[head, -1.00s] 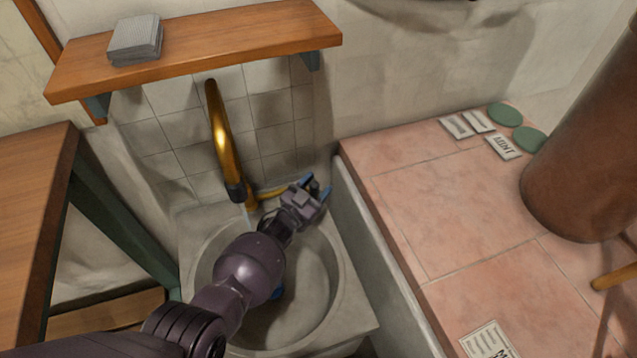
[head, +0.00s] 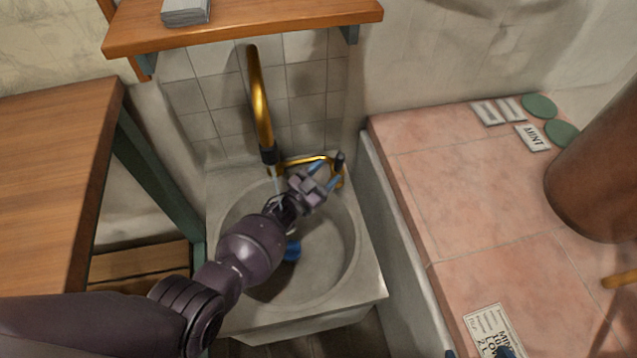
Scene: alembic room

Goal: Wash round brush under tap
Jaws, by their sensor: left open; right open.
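The brass tap (head: 261,100) rises from the back of the round stone sink (head: 345,250). A thin pale stream, seemingly water, shows below its dark spout. A brass pipe (head: 305,161) with a dark-ended lever (head: 339,162) lies at the sink's back right. My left gripper (head: 325,174) is open over the back of the basin, its blue fingertips close to the lever; contact cannot be told. A blue object (head: 291,250), perhaps part of the round brush, is in the basin, partly hidden by my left arm. My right gripper (head: 479,353) shows only blue fingertips at the bottom edge, apart.
A wooden shelf (head: 250,28) with a grey stack (head: 186,10) hangs above the tap. A wooden table (head: 50,190) stands left. Right is a pink tiled counter (head: 450,190) with labels, green discs (head: 540,105) and a brown cylinder (head: 600,180); its middle is clear.

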